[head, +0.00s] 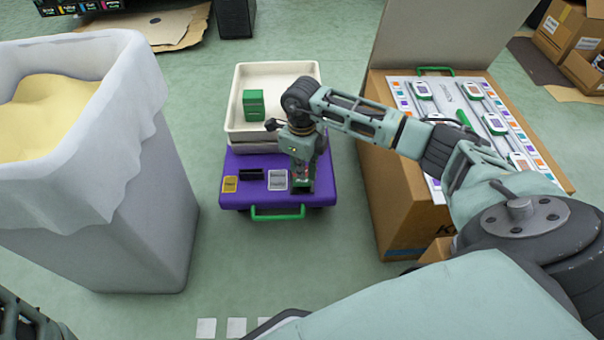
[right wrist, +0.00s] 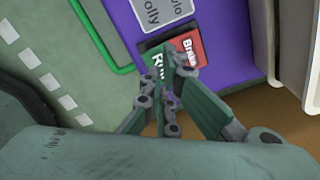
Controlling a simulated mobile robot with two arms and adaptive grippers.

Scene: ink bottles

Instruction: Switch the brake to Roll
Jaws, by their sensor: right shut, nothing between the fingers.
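A purple dolly (head: 240,201) with a green handle (head: 277,215) stands on the floor. Its brake switch plate has a red half (right wrist: 187,46) lettered "Brake" and a green half (right wrist: 155,66) whose lettering begins "Ro". My right gripper (head: 302,187) points down at the plate at the dolly's front right. In the right wrist view its fingertips (right wrist: 166,92) are shut and empty, over the edge of the green half and covering part of it. I cannot tell whether they touch it, or which way the switch is set. My left gripper is not in view.
A cream tray (head: 238,132) holding a green box (head: 253,105) sits on the dolly. A large lined grey bin (head: 150,220) stands at the left. A cardboard box (head: 405,215) with a board of devices on top stands at the right.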

